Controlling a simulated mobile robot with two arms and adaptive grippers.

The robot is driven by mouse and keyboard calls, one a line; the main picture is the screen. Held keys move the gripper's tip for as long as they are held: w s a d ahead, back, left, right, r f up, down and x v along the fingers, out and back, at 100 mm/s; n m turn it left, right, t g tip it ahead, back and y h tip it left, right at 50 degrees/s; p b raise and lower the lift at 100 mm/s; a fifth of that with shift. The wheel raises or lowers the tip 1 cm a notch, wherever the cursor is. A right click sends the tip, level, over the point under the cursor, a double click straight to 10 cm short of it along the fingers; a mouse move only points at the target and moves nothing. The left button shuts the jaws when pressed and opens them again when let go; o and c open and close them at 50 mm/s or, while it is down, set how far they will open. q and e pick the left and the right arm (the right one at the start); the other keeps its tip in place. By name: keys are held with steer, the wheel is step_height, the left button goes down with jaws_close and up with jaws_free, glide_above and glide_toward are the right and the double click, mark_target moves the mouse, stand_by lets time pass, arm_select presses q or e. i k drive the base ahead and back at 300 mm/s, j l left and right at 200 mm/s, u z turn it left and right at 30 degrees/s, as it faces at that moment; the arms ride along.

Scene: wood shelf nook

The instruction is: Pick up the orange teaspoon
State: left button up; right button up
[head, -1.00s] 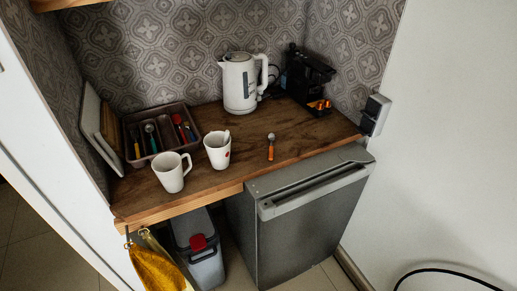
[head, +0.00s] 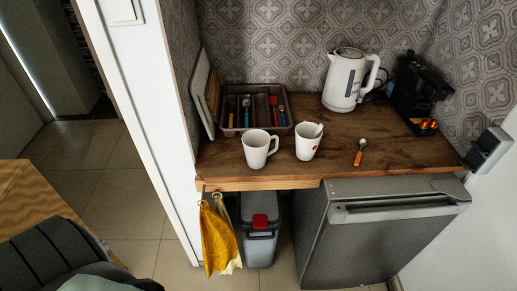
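The orange teaspoon (head: 359,152) lies alone on the wooden counter (head: 400,146), near its front edge and right of the two white mugs. Its metal bowl points toward the back and its orange handle toward the front. Neither of my grippers shows in the head view.
A white mug (head: 257,150) and a second mug (head: 307,142) with a spoon in it stand left of the teaspoon. Behind are a cutlery tray (head: 233,92), a white kettle (head: 344,80) and a black coffee machine (head: 410,88). A small fridge (head: 365,245) stands below. A chair (head: 50,255) is at lower left.

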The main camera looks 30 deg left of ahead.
mark_target(363, 143)
steer(key=i+j+z, duration=0.25)
steer(key=j+z, duration=0.25)
steer(key=j, duration=0.15)
steer(key=i+j+z, duration=0.1)
steer(key=j+z, duration=0.15)
steer(key=j, duration=0.15)
